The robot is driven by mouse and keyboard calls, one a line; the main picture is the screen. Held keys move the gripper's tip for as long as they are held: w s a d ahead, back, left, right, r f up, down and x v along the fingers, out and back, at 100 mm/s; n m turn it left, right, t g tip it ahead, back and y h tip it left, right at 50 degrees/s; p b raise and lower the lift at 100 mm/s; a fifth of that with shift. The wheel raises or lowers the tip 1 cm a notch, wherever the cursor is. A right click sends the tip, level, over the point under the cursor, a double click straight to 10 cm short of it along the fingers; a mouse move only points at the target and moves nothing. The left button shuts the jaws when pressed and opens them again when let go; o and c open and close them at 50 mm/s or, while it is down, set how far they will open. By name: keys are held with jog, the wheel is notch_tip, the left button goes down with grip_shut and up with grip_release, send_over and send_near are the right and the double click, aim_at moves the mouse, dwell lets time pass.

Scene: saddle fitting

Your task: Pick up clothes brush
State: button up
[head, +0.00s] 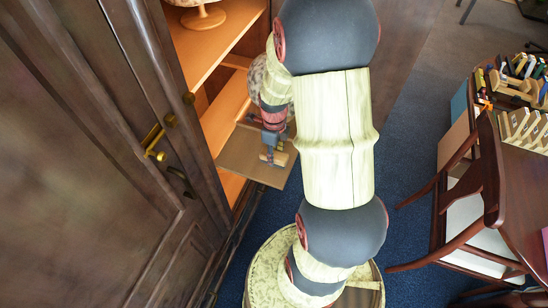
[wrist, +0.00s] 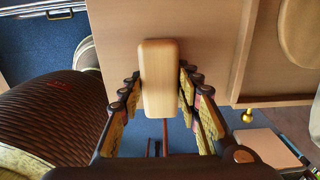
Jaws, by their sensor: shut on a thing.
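The clothes brush (wrist: 158,85) is a pale wooden block with rounded corners, seen from its back in the wrist view; its bristles are hidden. My gripper (wrist: 159,76) is shut on it, one finger along each long side. In the head view my gripper (head: 270,150) is small and partly behind my arm, with a bit of pale wood, the brush (head: 281,158), at its fingers. The brush is in front of or over a flat brown board (head: 240,155) that juts out of the open cabinet; I cannot tell whether they touch.
The open cabinet has an orange-brown upper shelf (head: 212,35) with a round-footed wooden item (head: 203,18) on it. A dark wooden door (head: 90,150) with brass handles fills the left. A chair (head: 470,205) and a desk with books (head: 520,75) stand right. Blue carpet (head: 405,190) lies clear between.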

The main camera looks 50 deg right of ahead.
aim_at(275, 155)
jog(key=shift+c, duration=0.8)
jog(key=shift+r, duration=0.1)
jog(key=shift+r, duration=0.3)
jog(key=r, duration=0.1)
jog(key=r+p, duration=0.2)
jog(key=shift+s+r, duration=0.25)
jog(key=shift+s, duration=0.05)
jog(key=s+a+r+p, duration=0.1)
jog(key=s+r+p, duration=0.1)
jog(key=s+r, duration=0.2)
jog(key=s+a+r+p, duration=0.1)
jog(key=s+r, duration=0.3)
jog(key=s, duration=0.5)
jog(key=shift+s+r+p, duration=0.15)
jog(key=shift+r+p, duration=0.2)
jog(key=shift+p, duration=0.05)
